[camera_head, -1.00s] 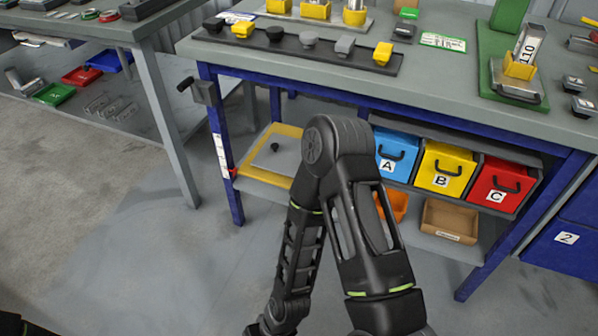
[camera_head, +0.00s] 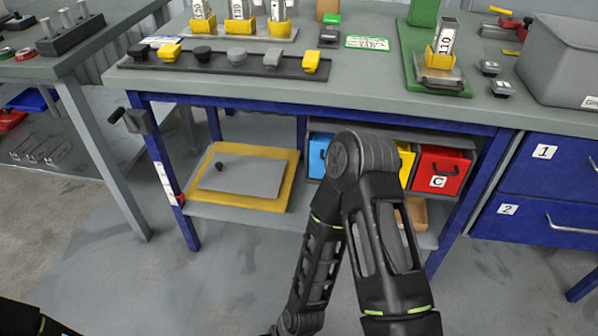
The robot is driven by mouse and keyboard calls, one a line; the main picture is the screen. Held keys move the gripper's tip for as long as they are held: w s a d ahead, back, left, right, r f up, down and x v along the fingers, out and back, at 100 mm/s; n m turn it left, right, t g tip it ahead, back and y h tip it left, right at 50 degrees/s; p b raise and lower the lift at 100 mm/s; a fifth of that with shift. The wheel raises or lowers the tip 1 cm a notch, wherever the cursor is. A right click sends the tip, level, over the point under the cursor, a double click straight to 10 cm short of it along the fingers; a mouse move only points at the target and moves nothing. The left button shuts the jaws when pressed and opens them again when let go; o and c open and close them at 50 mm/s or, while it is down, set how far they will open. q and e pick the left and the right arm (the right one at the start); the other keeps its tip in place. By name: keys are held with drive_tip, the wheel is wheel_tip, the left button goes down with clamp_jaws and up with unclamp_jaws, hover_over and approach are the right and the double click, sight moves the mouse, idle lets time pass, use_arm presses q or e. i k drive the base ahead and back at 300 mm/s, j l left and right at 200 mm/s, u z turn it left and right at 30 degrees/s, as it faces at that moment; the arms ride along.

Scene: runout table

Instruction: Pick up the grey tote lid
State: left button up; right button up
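A flat grey panel (camera_head: 242,174) with a small dark knob lies on a yellow-edged board (camera_head: 281,198) on the low shelf under the workbench. I cannot tell whether this panel is the tote lid. A large grey tote (camera_head: 570,82) stands on the bench top at the right, cut off by the picture edge. I cannot tell whether a lid is on it. One of my arms is folded in the middle, its elbow in front of the bench and its lower end running out of the picture. Neither gripper is in view.
The workbench (camera_head: 375,85) carries a dark strip of knobs (camera_head: 222,62), yellow holders and a green stand (camera_head: 436,75). Blue, yellow and red bins (camera_head: 440,170) sit below, partly behind my arm. Blue drawers (camera_head: 545,185) are at the right. The floor before the bench is clear.

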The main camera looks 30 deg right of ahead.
sight(255, 177)
drive_tip(key=z, duration=0.55)
drive_tip(key=i+j+z, duration=0.3)
drive_tip(key=z, duration=0.15)
drive_tip(key=i+j+z, duration=0.3)
drive_tip(key=z, duration=0.15)
drive_tip(key=i+j+z, duration=0.15)
drive_tip(key=j+z, duration=0.3)
